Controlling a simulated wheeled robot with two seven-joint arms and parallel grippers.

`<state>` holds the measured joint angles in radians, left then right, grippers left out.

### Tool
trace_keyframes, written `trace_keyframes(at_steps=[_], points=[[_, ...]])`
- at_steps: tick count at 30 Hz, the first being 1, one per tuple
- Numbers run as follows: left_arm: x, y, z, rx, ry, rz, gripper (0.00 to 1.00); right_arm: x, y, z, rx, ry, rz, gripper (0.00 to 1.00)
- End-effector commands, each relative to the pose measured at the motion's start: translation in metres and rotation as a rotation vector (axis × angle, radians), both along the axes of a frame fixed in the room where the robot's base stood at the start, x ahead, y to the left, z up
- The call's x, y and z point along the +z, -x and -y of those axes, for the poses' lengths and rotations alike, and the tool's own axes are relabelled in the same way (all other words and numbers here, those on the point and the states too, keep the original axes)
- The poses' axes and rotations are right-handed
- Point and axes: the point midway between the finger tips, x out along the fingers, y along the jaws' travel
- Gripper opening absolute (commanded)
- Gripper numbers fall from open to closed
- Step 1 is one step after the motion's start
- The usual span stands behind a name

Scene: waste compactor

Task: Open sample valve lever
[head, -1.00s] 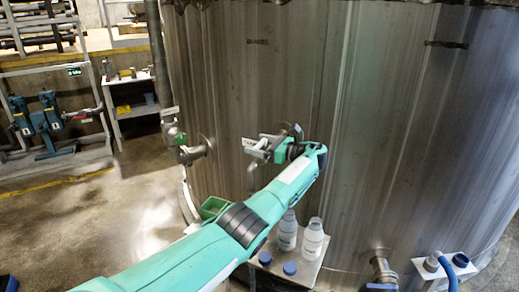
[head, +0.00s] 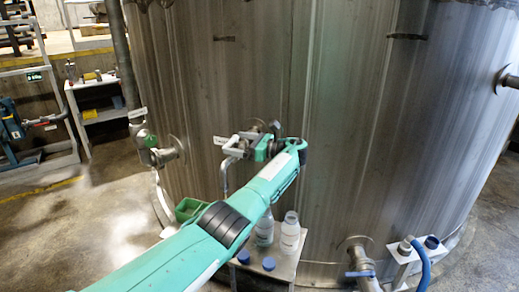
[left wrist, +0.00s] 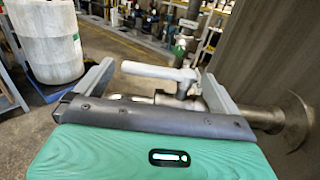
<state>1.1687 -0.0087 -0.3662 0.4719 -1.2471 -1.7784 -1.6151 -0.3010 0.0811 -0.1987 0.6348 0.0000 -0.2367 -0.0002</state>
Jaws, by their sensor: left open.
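The sample valve (head: 258,129) sticks out from the side of the large steel tank, with a thin outlet pipe (head: 225,175) bent downward. My left gripper (head: 240,146) is at this valve, partly covering it in the head view. In the left wrist view the left gripper (left wrist: 158,76) is open. A pale grey lever (left wrist: 158,70) shows between its two fingers, lying crosswise, with the metal valve body (left wrist: 182,88) behind it. I cannot tell whether a finger touches the lever. My right gripper is in neither view.
The tank (head: 330,120) fills the background. A small stand (head: 283,268) with white bottles (head: 289,233) and blue caps is below my arm. Another valve (head: 155,150) is on the left, and a blue-handled one (head: 360,263) is low on the right.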

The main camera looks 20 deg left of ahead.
Motion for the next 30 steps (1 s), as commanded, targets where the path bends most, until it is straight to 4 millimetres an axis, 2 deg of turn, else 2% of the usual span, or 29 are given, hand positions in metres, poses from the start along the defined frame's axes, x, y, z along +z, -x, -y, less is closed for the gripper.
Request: trace_keyframes(at_steps=[2,6,11,18,30], points=[[-0.004,-0.001,0.021,-0.003,0.002,0.000,1.00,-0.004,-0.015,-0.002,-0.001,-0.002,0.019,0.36],[-0.004,-0.003,0.057,-0.003,0.001,0.000,1.00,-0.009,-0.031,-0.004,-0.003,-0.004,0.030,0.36],[-0.004,-0.003,0.087,-0.001,0.000,0.000,1.00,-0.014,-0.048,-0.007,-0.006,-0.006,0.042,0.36],[-0.003,-0.004,0.104,0.000,0.002,-0.001,1.00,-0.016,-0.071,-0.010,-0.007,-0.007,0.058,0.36],[-0.001,-0.004,0.109,0.001,0.001,-0.001,1.00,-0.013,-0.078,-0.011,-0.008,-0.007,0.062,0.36]])
